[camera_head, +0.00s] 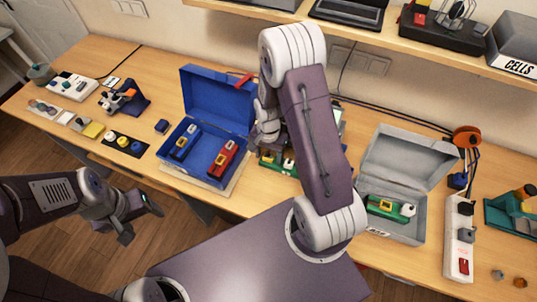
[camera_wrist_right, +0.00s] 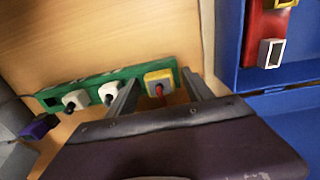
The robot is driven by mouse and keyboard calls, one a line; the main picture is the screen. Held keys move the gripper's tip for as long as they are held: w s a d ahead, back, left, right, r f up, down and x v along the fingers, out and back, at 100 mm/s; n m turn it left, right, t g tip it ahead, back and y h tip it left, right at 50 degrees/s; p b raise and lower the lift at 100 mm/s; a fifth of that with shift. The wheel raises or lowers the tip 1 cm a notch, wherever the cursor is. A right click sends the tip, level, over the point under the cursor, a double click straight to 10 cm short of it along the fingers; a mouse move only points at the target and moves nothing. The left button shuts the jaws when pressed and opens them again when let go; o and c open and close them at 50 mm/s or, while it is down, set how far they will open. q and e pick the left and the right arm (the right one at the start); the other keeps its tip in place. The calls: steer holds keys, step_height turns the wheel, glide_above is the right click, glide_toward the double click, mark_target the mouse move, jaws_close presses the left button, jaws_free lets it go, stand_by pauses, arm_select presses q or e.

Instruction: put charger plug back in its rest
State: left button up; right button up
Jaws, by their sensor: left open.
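A blue plug-like block (camera_head: 458,181) sits below an orange cable reel (camera_head: 467,136). I cannot tell which is the charger plug or its rest. My right gripper (camera_wrist_right: 160,82) is open in the right wrist view, its fingers either side of a yellow connector (camera_wrist_right: 159,78) on a green strip (camera_wrist_right: 130,74). My right arm mostly hides this gripper in the head view. My left gripper (camera_head: 137,216) is open and empty, in front of the table.
An open blue case (camera_head: 217,100) holds a blue and a red device. An open grey case (camera_head: 405,160) holds a green device (camera_head: 390,208). White connectors (camera_wrist_right: 108,92) and a purple block (camera_wrist_right: 39,127) are near my right gripper. Small parts crowd the table's left end.

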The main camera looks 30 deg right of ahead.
mark_target(269, 155)
steer(key=shift+r, duration=0.1)
step_height(269, 155, up, 9)
steer(key=shift+f, duration=0.1)
stand_by(0.4)
stand_by(0.5)
